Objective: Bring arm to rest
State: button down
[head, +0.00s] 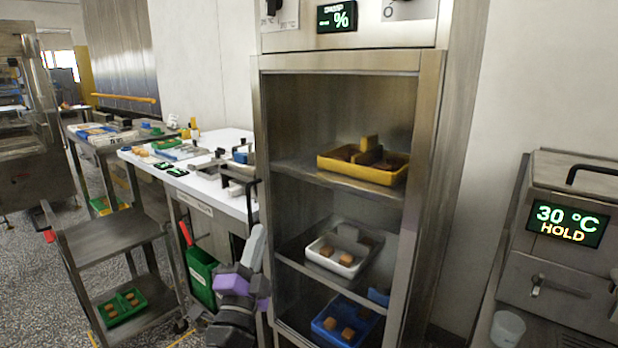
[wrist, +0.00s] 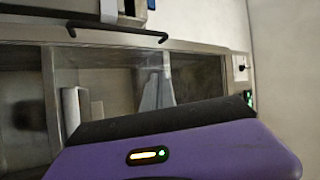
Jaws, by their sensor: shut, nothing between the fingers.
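My arm is folded low in front of the cabinet in the head view, with grey and purple links. The pale end piece, which looks like my gripper (head: 254,243), points up beside the cabinet's left post. It is shut and holds nothing. In the wrist view a purple housing with a black edge and a small lit strip, part of my own body, fills the bottom. The fingertips cannot be made out clearly there.
The open steel cabinet (head: 434,150) stands close by, holding a yellow tray (head: 370,176), a white tray (head: 346,268) and a blue tray (head: 331,335). A white-topped bench (head: 218,190) and a steel cart (head: 105,238) stand left. A machine reading 30 °C HOLD (head: 566,224) stands right.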

jog(key=s+d+f+n+g+y, duration=0.1)
jog(key=s+d+f+n+y, duration=0.3)
jog(key=s+d+f+n, duration=0.5)
jog(key=s+d+f+n+y, duration=0.4)
jog(key=s+d+n, duration=0.2)
jog(key=s+d, duration=0.55)
jog(key=s+d+f+g+h, duration=0.2)
jog(key=s+d, duration=0.1)
jog(key=s, duration=0.8)
jog(key=s+d+f+g+h, duration=0.1)
jog(key=s+d+g, duration=0.25)
jog(key=s, duration=0.85)
jog(key=s+d+f+g+h, duration=0.2)
jog(key=s+d, duration=0.2)
jog(key=s, duration=0.7)
notch_tip(320, 180, up, 17)
jog(key=p, duration=1.7)
jog(key=shift+w, duration=0.3)
jog(key=shift+a, duration=0.1)
